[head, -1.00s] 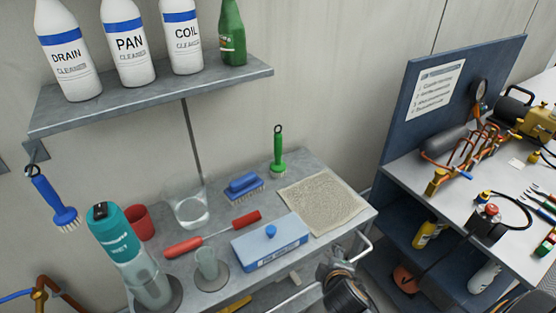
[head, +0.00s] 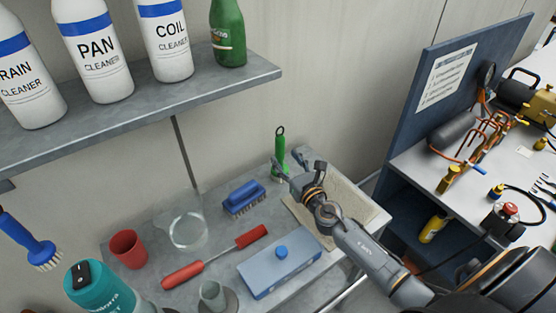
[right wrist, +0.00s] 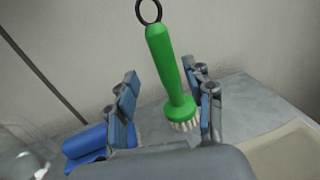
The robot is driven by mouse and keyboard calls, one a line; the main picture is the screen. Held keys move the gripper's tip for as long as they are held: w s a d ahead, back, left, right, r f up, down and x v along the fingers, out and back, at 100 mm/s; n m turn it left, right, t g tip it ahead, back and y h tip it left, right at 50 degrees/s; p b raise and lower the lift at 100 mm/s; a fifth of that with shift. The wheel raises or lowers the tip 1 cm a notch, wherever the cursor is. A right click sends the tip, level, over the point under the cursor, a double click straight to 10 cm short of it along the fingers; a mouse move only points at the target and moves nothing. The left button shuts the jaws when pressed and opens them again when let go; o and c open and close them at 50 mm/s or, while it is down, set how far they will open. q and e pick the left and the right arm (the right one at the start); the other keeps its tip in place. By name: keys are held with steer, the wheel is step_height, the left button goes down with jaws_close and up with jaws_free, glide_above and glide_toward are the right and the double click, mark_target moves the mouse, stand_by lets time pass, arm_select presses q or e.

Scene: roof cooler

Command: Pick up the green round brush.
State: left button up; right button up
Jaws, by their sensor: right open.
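The green round brush (head: 279,150) stands upright on the grey work table near the wall, bristles down, with a black ring at its top. In the right wrist view the green brush (right wrist: 172,75) shows between and beyond the fingers, its handle leaning slightly left. My right gripper (head: 294,170) is open and close to the brush, and partly hides its lower part in the head view. In the right wrist view the fingers (right wrist: 168,105) stand on either side of the brush, with nothing clearly gripped. My left gripper is not in view.
A blue brush (head: 244,198) lies left of the green one. A clear beaker (head: 187,230), a red cup (head: 128,249), a red-handled tool (head: 215,258) and a blue box (head: 279,268) share the table. A shelf (head: 150,115) with bottles overhangs its left part.

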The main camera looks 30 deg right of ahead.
mark_target(282, 150)
steer(key=shift+w+d+r, duration=0.15)
steer(key=shift+w+d, duration=0.05)
steer(key=shift+w, duration=0.8)
steer(key=shift+w+d, duration=0.15)
steer(key=shift+w, duration=0.75)
steer(key=shift+w+f, duration=0.2)
steer(key=shift+w, duration=0.9)
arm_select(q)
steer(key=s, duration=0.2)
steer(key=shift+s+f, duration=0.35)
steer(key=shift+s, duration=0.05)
arm_select(e)
steer(key=shift+s+r, duration=0.1)
jaws_close()
